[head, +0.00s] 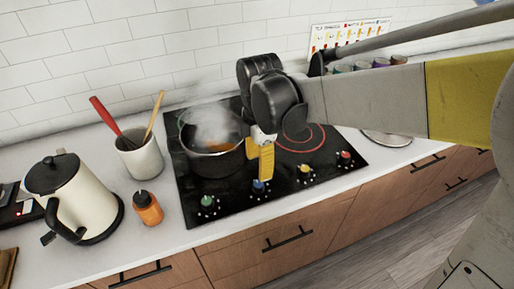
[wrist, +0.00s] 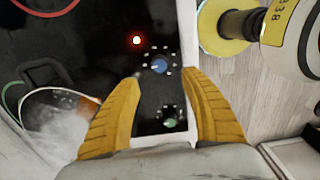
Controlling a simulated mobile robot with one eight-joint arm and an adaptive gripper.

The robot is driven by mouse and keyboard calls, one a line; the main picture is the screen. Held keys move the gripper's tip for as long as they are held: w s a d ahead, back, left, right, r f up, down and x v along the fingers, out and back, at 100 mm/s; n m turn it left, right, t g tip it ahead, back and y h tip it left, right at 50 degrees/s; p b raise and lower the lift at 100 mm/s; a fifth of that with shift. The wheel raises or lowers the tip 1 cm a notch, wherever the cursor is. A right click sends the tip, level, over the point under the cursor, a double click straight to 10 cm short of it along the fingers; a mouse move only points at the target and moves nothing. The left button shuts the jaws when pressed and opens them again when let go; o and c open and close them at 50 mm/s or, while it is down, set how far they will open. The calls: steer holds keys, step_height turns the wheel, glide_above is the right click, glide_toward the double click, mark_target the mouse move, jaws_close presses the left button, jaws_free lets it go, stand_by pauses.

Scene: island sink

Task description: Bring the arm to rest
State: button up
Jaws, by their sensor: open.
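My gripper (wrist: 166,115) is open and empty in the wrist view, its two yellow fingers apart over the front strip of the black cooktop (head: 190,190). A blue knob (wrist: 159,66) and a green knob (wrist: 170,123) show between and just beyond the fingers. In the head view my gripper (head: 261,160) points down beside the steaming dark pot (head: 215,163), over the cooktop's front part. My arm reaches in from the right. Whether the fingers touch anything cannot be told.
A kettle (head: 77,205), an orange bottle (head: 147,208) and a utensil crock (head: 141,158) stand left of the cooktop. A red-lit burner ring (head: 300,137) lies right of the pot. White counter (head: 195,237) runs along the front. Tiled wall (head: 150,50) stands behind.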

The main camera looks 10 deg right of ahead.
step_height(320, 180, up, 2)
steer(key=shift+r, duration=0.2)
stand_by(0.3)
steer(key=s+d+r+m+t, duration=0.1)
steer(key=s+d+m+t, duration=0.2)
steer(key=m, duration=0.7)
steer(key=s+d+r+m+t, duration=0.1)
steer(key=s+d+m+t, duration=0.3)
steer(key=s+d+m, duration=0.3)
steer(key=d+m, duration=0.3)
steer(key=m, duration=0.1)
steer(key=shift+s+d+r, duration=0.25)
steer(key=shift+s+r, duration=0.15)
stand_by(0.7)
